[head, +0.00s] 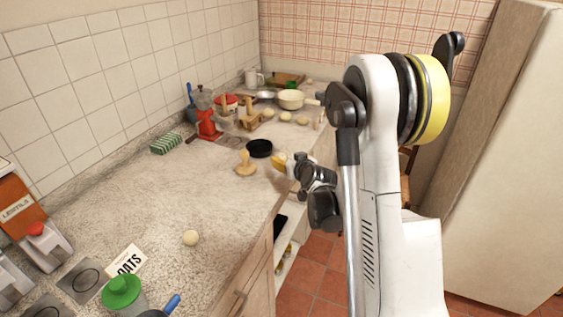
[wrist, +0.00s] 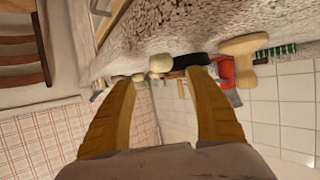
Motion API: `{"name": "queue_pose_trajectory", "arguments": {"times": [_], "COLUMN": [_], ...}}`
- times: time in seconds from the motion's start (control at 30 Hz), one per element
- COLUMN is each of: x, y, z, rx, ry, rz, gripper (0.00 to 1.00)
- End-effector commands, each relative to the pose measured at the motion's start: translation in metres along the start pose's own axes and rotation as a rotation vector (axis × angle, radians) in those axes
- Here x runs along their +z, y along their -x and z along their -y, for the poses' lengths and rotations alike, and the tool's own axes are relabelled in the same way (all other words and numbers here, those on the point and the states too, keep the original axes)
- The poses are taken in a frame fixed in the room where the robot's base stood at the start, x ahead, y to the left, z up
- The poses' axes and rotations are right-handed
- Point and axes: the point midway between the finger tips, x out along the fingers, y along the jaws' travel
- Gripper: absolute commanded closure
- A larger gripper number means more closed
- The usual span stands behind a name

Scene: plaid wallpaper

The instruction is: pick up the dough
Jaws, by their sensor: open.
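Several pale round lumps that look like dough (head: 285,116) lie on the far part of the counter in the head view. A single pale ball (head: 190,238), perhaps dough too, lies on the near counter. My gripper (head: 281,161) is at the counter's right edge, beyond and to the right of that ball and nearer than the far lumps. In the wrist view its two yellow fingers (wrist: 160,77) are spread apart with nothing held. A pale rounded lump (wrist: 160,63) shows beyond the fingertips; I cannot tell which lump it is.
A wooden stamp-like tool (head: 245,164) and a black pan (head: 259,148) stand left of my gripper. The middle counter is mostly clear.

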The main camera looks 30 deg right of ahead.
Motion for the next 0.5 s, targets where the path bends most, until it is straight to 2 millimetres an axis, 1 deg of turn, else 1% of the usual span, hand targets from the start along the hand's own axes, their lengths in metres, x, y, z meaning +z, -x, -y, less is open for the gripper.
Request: {"name": "queue_pose_trajectory", "arguments": {"times": [0.03,0.27,0.4,0.5], "x": [0.002,0.004,0.006,0.005], "y": [-0.008,-0.029,-0.052,-0.064], "z": [0.001,0.003,0.004,0.004], "rx": [-0.001,-0.001,-0.001,-0.001], "ry": [0.0,0.001,0.0,0.0], "rz": [0.0,0.0,0.0,0.001], "gripper": [0.37,0.37,0.37,0.37]}}
